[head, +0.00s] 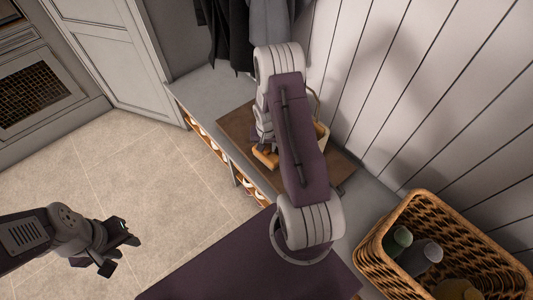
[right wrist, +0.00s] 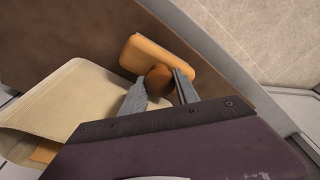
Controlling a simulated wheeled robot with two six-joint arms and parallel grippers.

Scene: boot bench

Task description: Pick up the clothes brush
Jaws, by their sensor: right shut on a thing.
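The clothes brush (right wrist: 158,55) is an orange-tan wooden block with a rounded brown part between my fingers. In the head view the brush (head: 266,156) shows at the lower left of my right arm, over the brown board on the bench. My right gripper (right wrist: 160,81) is shut on the brush's brown part. In the head view that gripper is mostly hidden by my arm. Whether the brush touches the board is hard to tell. My left gripper (head: 121,249) is open and empty, above the tiled floor at lower left.
A cream container (right wrist: 65,100) stands close beside the right gripper on the brown board (head: 238,123). A wicker basket (head: 372,246) with bottles stands at lower right. Dark coats (head: 228,35) hang above the bench. A panelled wall borders the bench; the floor at left is clear.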

